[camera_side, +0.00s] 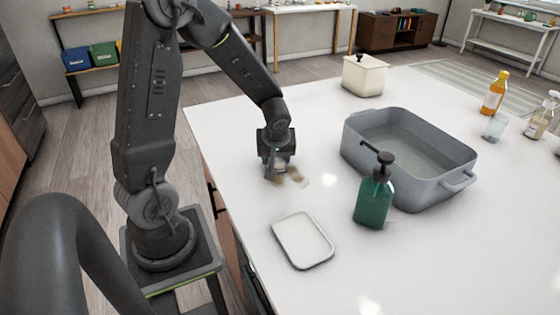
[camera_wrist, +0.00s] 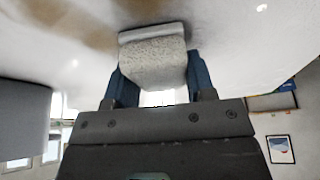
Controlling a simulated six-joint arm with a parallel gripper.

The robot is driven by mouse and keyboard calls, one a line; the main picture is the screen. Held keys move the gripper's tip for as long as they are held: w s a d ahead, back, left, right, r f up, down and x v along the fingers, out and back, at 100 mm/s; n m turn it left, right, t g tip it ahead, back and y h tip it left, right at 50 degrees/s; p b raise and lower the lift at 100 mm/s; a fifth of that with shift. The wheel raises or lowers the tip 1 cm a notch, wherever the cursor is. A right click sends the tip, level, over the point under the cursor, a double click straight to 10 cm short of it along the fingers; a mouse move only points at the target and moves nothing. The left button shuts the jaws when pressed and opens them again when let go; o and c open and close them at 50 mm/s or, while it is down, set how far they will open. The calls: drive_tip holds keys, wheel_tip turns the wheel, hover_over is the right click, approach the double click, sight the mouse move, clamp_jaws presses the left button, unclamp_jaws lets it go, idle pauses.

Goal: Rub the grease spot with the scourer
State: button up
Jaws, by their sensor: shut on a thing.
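My gripper (camera_side: 274,172) points down at the counter near its left edge. In the wrist view my gripper (camera_wrist: 153,82) is shut on a pale, speckled block, the scourer (camera_wrist: 153,62), held between its two blue-grey fingers. The grease spot (camera_side: 297,178) is a brownish smear on the white counter just right of my gripper in the side view. It also shows in the wrist view (camera_wrist: 92,25), beside and behind the scourer. The scourer is at or very close to the counter; I cannot tell whether it touches. In the side view the scourer is mostly hidden.
A white tray (camera_side: 302,241) lies in front of my gripper. A green pump bottle (camera_side: 374,200) and a grey basin (camera_side: 435,175) stand to the right. A cream lidded box (camera_side: 363,77) stands behind; several bottles and a glass (camera_side: 494,128) stand far right.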

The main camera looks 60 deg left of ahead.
sight(302, 187)
drive_tip(key=shift+w+d+r, duration=0.1)
drive_tip(key=shift+w+r, duration=0.1)
drive_tip(key=shift+w, duration=0.4)
drive_tip(key=shift+w+f, duration=0.15)
drive_tip(key=shift+w, duration=0.1)
drive_tip(key=shift+d+f, duration=0.1)
drive_tip(key=shift+d, duration=6)
wheel_tip(302, 187, up, 8)
drive_tip(key=shift+s+a, duration=0.1)
drive_tip(key=shift+a, duration=0.1)
